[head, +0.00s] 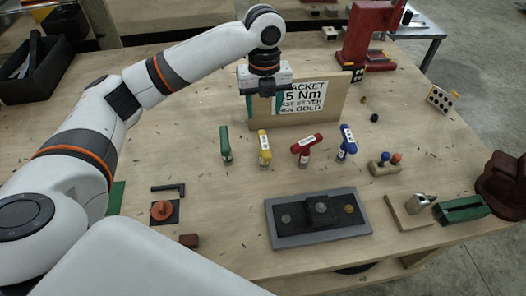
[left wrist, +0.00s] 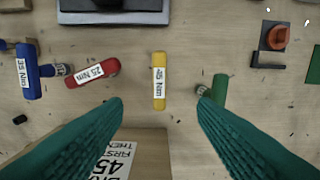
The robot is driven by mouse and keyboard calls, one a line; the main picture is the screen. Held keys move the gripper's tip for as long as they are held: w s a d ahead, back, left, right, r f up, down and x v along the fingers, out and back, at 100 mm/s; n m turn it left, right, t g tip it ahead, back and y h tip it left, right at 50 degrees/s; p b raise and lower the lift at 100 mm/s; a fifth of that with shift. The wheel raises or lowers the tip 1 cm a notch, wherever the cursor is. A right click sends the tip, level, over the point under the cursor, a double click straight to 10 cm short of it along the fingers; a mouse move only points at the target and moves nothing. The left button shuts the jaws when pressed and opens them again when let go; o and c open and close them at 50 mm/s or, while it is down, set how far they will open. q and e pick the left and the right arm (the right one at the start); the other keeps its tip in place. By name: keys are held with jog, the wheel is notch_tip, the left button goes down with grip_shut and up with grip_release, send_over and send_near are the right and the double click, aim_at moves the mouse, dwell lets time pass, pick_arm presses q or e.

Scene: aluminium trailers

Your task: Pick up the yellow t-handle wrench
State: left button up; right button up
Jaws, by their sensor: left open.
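The yellow t-handle wrench (head: 264,148) stands on the wooden table, between a green one (head: 226,145) and a red one (head: 306,144). In the left wrist view the yellow wrench (left wrist: 159,81) shows from above with a white "45 Nm" label, ahead of and between my fingertips. My left gripper (head: 264,110) is open and empty, above and behind the yellow wrench in the head view, in front of the sign. Its two teal fingers (left wrist: 160,100) reach in from below in the wrist view, apart from the wrench. My right gripper is not in view.
A blue wrench (head: 347,142) stands right of the red one. The sign board (head: 325,105) rises behind. A grey tray (head: 285,240) lies in front. A hex key (head: 168,188) and orange knob (head: 162,210) lie left. Bare table surrounds the wrench row.

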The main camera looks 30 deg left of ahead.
aim_at(264, 142)
pick_arm(q)
notch_tip(264, 142, down, 4)
jog(key=b, duration=0.2)
jog(key=shift+r+b, duration=0.2)
jog(key=shift+b, duration=0.2)
jog(key=shift+f+b, duration=0.3)
jog(key=shift+f, duration=0.05)
jog(key=shift+w+f, duration=0.1)
jog(key=shift+f, duration=0.1)
notch_tip(264, 142, down, 5)
jog(key=shift+p, duration=0.7)
jog(key=shift+f, duration=0.65)
jog(key=shift+f+p, duration=0.3)
jog(key=shift+f, duration=0.05)
notch_tip(264, 142, down, 4)
jog(key=shift+r+p, duration=0.2)
jog(key=shift+p, duration=0.4)
jog(key=shift+f, duration=0.45)
jog(key=shift+c, duration=0.2)
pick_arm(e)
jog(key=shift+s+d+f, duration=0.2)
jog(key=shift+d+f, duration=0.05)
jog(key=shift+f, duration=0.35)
